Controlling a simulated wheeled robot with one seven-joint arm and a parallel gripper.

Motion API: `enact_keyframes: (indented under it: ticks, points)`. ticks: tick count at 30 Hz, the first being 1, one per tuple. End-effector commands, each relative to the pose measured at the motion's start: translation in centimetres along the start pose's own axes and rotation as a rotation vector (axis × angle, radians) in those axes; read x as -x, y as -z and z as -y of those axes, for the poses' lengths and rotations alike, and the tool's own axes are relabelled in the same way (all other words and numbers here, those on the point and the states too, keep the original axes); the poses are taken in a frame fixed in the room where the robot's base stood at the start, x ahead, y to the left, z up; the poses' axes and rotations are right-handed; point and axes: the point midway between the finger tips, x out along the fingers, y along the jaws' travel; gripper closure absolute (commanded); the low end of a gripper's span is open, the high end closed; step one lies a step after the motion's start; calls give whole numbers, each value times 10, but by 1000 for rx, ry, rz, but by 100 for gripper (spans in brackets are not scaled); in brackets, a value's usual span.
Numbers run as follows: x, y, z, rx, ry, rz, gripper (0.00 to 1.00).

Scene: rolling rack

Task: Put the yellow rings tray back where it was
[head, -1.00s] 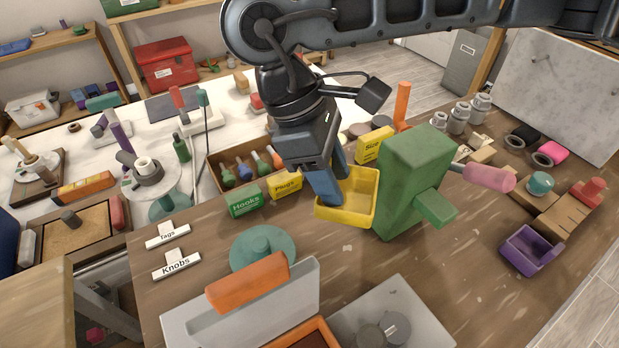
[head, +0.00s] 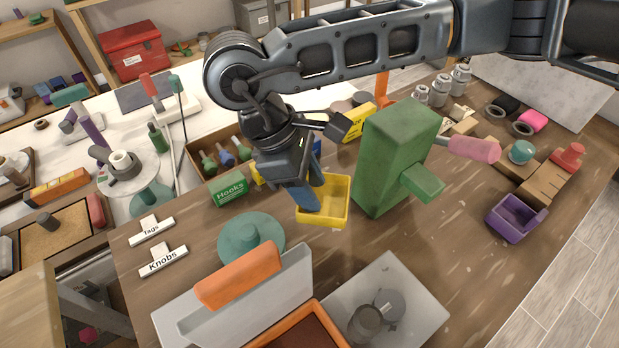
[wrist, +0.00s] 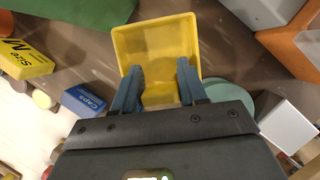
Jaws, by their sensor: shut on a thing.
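The yellow tray (head: 338,215) is an open, square-mouthed bin over the wooden bench in the head view, just left of the tall green block (head: 385,165). My gripper (head: 308,198) reaches down to its left side and is shut on it. In the wrist view the tray (wrist: 158,38) lies ahead of my gripper (wrist: 159,75), with the blue fingers at its near side. Its visible inside looks empty. I cannot tell whether its bottom touches the bench. No rings can be made out in it.
The green block stands close on the tray's right. A teal disc with a knob (head: 240,252) and an orange-handled grey piece (head: 240,280) lie in front. The green Hooks box (head: 229,190) is left; a purple bin (head: 515,220) is right. Bare bench lies between the block and purple bin.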

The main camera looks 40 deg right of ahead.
Motion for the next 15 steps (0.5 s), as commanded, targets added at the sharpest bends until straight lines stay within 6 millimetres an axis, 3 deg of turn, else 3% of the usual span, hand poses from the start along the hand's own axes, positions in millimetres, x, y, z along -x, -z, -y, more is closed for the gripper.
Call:
enact_keyframes:
  ticks: [15]
  points:
    - [-47,20,0,-1,1,-1,88]
